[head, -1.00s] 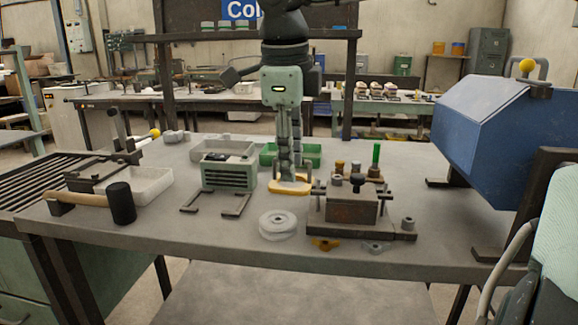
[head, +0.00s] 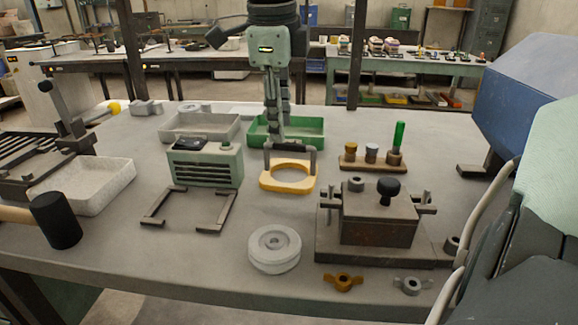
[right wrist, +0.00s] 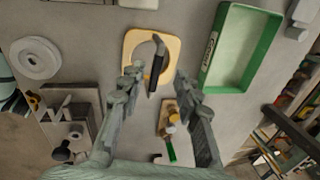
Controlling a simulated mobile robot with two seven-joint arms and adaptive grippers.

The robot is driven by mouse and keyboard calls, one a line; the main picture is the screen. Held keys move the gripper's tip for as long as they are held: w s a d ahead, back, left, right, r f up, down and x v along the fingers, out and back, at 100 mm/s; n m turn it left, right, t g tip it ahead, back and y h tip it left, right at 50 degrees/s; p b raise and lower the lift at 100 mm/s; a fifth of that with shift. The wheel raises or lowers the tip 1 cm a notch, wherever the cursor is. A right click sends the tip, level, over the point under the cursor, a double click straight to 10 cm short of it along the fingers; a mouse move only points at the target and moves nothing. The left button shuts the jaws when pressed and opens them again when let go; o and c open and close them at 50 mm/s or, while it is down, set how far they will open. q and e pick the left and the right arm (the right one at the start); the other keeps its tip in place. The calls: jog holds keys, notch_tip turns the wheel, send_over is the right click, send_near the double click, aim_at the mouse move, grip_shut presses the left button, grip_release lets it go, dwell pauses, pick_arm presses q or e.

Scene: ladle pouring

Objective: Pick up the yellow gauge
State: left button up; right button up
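The yellow gauge (head: 288,187) is a flat yellow frame with a large round opening and a dark arched handle. It lies on the grey table, in front of the green tray (head: 315,127). In the right wrist view, the yellow gauge (right wrist: 173,45) is just ahead of my fingertips, with its dark handle reaching into the space between them. My right gripper (head: 277,138) points down just behind and above the handle. In the wrist view my right gripper (right wrist: 158,80) has its fingers apart, with no visible contact on the handle. My left gripper is out of view.
A green-grey vented box (head: 206,165) stands left of the gauge. A wooden block with knobs (head: 372,164) is to the right. A dark metal fixture (head: 378,219) and a pale round disc (head: 274,249) are nearer. A blue housing (head: 535,95) bounds the right.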

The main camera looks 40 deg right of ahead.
aim_at(280, 145)
jog(key=f, duration=0.5)
jog(key=shift+w+d+f, duration=0.2)
jog(key=shift+w+f, duration=0.05)
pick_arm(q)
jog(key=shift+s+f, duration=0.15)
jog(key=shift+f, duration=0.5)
pick_arm(e)
jog(key=shift+f, duration=0.1)
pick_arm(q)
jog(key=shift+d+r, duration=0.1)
pick_arm(e)
grip_shut()
